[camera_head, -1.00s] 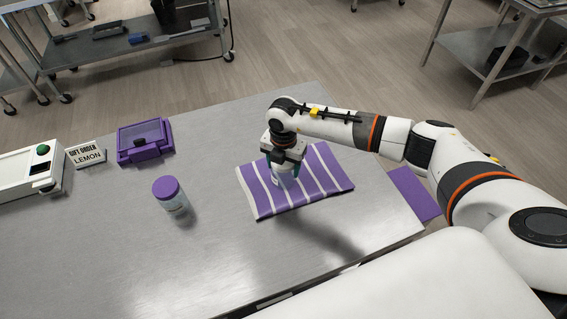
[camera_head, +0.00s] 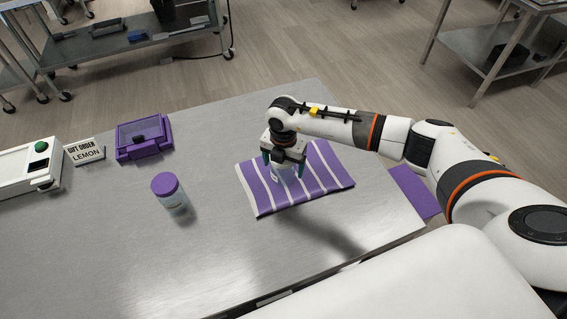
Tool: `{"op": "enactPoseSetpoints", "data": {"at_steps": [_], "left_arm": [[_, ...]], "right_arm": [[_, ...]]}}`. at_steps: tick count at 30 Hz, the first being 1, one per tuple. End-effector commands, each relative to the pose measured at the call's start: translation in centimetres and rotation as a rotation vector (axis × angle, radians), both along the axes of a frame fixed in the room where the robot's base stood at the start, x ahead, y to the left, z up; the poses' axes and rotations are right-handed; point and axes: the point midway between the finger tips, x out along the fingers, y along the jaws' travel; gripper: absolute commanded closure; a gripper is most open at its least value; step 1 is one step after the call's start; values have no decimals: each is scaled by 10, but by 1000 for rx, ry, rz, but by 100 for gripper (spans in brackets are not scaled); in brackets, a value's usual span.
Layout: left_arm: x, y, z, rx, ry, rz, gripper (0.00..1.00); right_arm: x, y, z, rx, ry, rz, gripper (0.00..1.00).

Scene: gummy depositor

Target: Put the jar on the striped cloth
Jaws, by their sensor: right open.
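A clear, pale jar (camera_head: 276,176) is on the purple-and-white striped cloth (camera_head: 325,178), seen below my right gripper. The gripper hides its top. My right gripper (camera_head: 284,166) is pointing down over the cloth, with its teal fingers apart on either side of the jar's upper part. I cannot tell whether a finger still touches it. A second jar with a purple lid (camera_head: 165,184) stands upright on the bare table, left of the cloth. My left gripper is not in view.
On the steel table (camera_head: 210,255), a purple box (camera_head: 144,138), a "Gift order lemon" sign (camera_head: 85,152) and a white device with a green button (camera_head: 28,170) stand at the left. A purple panel (camera_head: 414,192) lies past the right edge. The table's front middle is clear.

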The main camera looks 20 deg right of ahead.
Motion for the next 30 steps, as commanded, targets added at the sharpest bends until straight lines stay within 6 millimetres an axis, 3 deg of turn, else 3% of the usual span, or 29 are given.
{"op": "enactPoseSetpoints", "data": {"at_steps": [3, 5, 18, 24, 30], "left_arm": [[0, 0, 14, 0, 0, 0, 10], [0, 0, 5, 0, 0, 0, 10], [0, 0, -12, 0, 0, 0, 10], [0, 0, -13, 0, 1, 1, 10], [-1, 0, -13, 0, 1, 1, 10]], "right_arm": [[1, 0, 18, 1, -2, 0, 13], [2, 0, 23, 3, -6, 1, 13], [2, 0, 113, 2, -5, 0, 13], [1, 0, 130, 1, -2, 0, 13], [0, 0, 132, 1, -1, 0, 13]]}}
